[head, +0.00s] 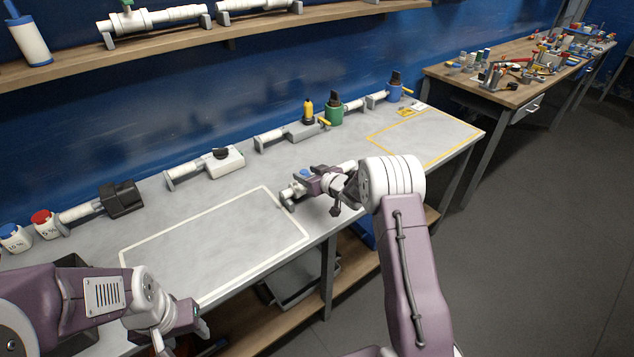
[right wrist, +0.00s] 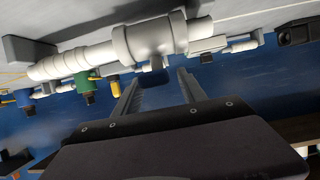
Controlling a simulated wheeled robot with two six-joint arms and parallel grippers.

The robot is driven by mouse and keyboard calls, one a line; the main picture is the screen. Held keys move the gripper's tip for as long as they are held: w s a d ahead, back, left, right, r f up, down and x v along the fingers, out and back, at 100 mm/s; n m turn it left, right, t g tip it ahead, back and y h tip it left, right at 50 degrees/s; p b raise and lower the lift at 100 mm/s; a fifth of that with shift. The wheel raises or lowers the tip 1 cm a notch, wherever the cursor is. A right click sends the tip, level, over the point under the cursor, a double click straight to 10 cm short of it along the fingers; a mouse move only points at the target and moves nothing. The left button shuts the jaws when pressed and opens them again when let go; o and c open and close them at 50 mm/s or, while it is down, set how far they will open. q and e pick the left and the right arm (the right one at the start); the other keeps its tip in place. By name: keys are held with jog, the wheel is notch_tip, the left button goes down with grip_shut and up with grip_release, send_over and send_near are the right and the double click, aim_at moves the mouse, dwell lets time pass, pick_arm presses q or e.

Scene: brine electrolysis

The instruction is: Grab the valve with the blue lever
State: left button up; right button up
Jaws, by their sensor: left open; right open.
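A white pipe valve (right wrist: 150,40) lies close in front of my right gripper (right wrist: 158,88) in the right wrist view, with a short dark stem at its middle. In the head view a small blue part (head: 305,172), perhaps the blue lever, shows beside my right gripper (head: 312,186); the arm hides much of the valve there. My left gripper (head: 196,322) is at the lower left in the head view, open, near the table's front edge.
The white-outlined area (head: 215,245) is clear.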

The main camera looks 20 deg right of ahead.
jog(key=shift+x, duration=1.2)
jog(key=shift+s, duration=0.15)
jog(key=c, duration=0.3)
grip_shut()
